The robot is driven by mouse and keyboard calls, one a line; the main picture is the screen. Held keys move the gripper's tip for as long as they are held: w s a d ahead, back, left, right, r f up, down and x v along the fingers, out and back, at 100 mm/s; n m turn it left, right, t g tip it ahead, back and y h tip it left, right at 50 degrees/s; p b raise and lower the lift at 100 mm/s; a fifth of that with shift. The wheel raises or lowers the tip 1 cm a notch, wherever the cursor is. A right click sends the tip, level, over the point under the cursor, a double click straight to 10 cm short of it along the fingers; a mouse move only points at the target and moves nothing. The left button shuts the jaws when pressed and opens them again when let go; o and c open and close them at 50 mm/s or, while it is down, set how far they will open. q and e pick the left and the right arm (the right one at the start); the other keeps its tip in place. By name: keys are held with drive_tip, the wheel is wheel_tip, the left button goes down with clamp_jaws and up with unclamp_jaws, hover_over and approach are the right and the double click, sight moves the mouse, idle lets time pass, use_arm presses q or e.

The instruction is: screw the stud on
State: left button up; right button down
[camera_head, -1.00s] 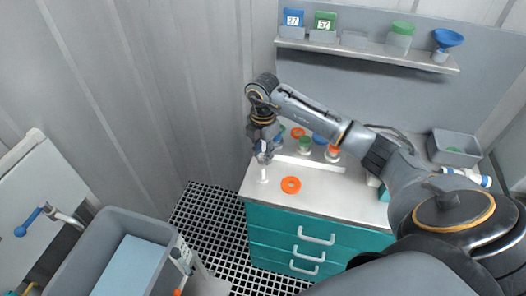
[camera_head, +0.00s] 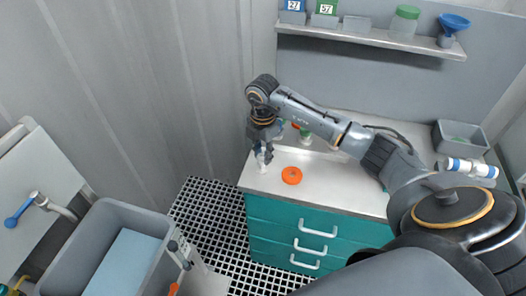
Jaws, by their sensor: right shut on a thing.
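My right gripper (camera_head: 263,153) points down over the left front part of the counter. It is shut on a small pale piece, which I take to be the stud; the fingers hide most of it. A small white part (camera_head: 263,167) shows just under the fingertips, at the counter's surface. I cannot tell whether the two are touching or threaded together. My left gripper is not in view.
The counter (camera_head: 330,185) has teal drawers below. A grey bin (camera_head: 460,137) and white-and-blue tubes (camera_head: 472,168) are at the right. A shelf (camera_head: 370,38) holds containers. A grey tub (camera_head: 105,215) stands lower left.

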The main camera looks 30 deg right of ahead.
drive_tip(key=shift+f+b, duration=0.35)
drive_tip(key=shift+f, duration=0.35)
drive_tip(key=m+p, duration=0.1)
drive_tip(key=m, duration=0.1)
drive_tip(key=m+p, duration=0.2)
drive_tip(key=m, duration=0.1)
drive_tip(key=m+p, duration=0.1)
drive_tip(key=m, duration=0.1)
drive_tip(key=shift+r+p, duration=0.3)
drive_tip(key=shift+r, duration=0.05)
drive_tip(key=m+p, duration=0.3)
drive_tip(key=m, duration=0.2)
drive_tip(key=shift+m, duration=0.3)
drive_tip(key=shift+w+f+m+p, duration=0.15)
drive_tip(key=shift+m+p, duration=0.15)
drive_tip(key=shift+m, duration=0.5)
drive_tip(key=c, duration=1.1)
unclamp_jaws()
drive_tip(key=shift+c, duration=0.2)
drive_tip(key=shift+o, duration=0.8)
drive_tip(key=shift+f, duration=0.2)
